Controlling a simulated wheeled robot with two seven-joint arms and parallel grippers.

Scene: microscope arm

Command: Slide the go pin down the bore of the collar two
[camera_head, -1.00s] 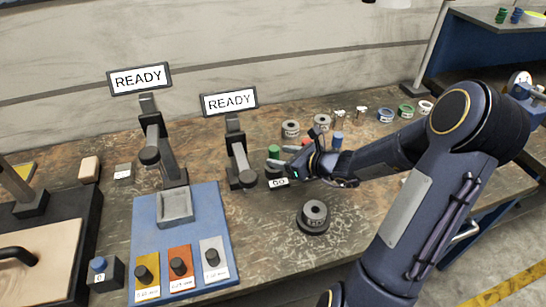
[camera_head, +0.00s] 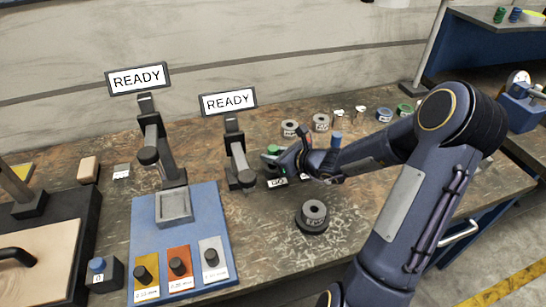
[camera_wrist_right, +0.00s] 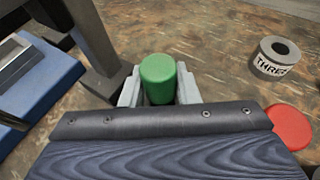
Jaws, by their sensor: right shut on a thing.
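The go pin shows its green head (camera_head: 273,150), which also shows upright in the right wrist view (camera_wrist_right: 158,79). It stands over the small dark block labelled GO (camera_head: 278,182); its lower part is hidden. My right gripper (camera_head: 276,158) is shut on the green head, with one pale finger on each side in its wrist view (camera_wrist_right: 159,86). A grey collar (camera_head: 315,211) sits on a dark round base in front, its bore facing up. Its label is too small to read, so I cannot tell if it is collar two. My left gripper is out of view.
Two more grey collars (camera_head: 289,128) stand at the back; the wrist view shows a collar marked THREE (camera_wrist_right: 274,58). A red head (camera_wrist_right: 289,126) lies close to my gripper. A gauge stand (camera_head: 240,165) rises just left of it. Bare table lies around the front collar.

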